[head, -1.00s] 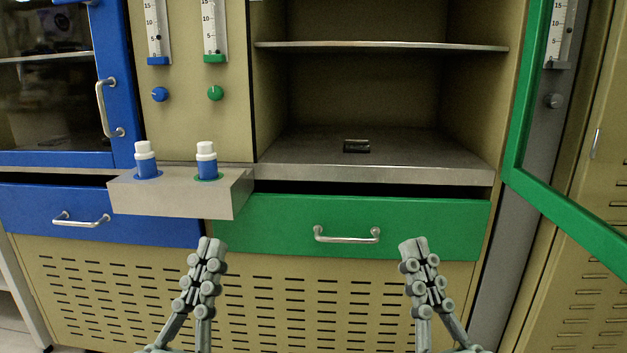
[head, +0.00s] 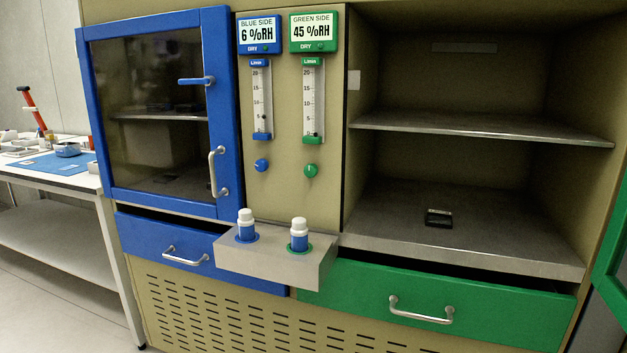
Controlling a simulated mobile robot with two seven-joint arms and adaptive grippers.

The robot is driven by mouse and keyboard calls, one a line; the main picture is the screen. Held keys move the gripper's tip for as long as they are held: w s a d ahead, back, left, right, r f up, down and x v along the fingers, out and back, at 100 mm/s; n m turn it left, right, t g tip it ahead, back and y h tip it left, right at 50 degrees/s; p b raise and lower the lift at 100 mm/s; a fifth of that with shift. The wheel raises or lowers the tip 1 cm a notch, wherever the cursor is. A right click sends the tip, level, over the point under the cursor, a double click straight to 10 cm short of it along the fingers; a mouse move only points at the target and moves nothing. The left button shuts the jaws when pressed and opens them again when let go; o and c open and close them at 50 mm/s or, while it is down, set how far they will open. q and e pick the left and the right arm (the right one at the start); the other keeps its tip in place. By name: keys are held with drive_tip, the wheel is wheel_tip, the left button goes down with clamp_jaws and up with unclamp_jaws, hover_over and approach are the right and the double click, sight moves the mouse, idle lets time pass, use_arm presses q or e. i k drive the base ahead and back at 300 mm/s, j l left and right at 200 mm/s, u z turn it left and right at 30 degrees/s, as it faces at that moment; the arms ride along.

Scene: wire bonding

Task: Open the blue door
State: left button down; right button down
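The blue door (head: 224,130) is at the left of the cabinet in the head view. It has a blue frame around a dark glass pane and looks shut. A silver upright handle (head: 218,172) is on its lower right side. Through the glass a shelf (head: 160,116) shows dimly. Neither of my grippers is in view now.
The green door (head: 612,262) stands open at the right edge, its compartment holding a small black object (head: 438,218). A ledge (head: 270,264) with two white-capped bottles juts out below the gauges. Blue (head: 190,236) and green (head: 500,310) drawers sit below. A white table (head: 75,180) stands left.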

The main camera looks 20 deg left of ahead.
sight(214, 22)
drive_tip(key=u, duration=1.25)
